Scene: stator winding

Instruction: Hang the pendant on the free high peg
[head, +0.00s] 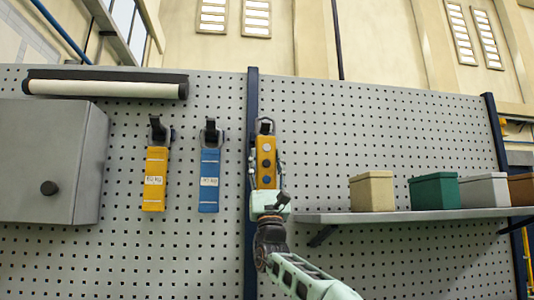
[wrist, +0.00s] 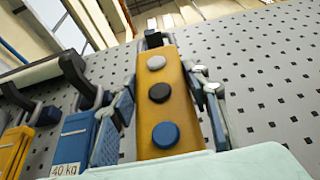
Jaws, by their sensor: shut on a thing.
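The pendant (head: 266,160) is an orange-yellow control box with grey, black and blue buttons, upright against the pegboard. My gripper (head: 265,172) comes from below with a finger on each side of it. The wrist view shows the fingers (wrist: 165,105) shut on the pendant (wrist: 172,75). A dark peg (head: 266,125) shows at the pendant's top loop, and also in the wrist view (wrist: 153,39). I cannot tell whether the loop is around the peg or only in front of it.
A blue tag (head: 209,180), marked 40 kg, and a yellow tag (head: 155,180) hang on pegs to the left. A grey cabinet (head: 45,160) is further left. A shelf (head: 400,215) with several boxes is to the right. A dark post (head: 252,100) stands close behind the pendant.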

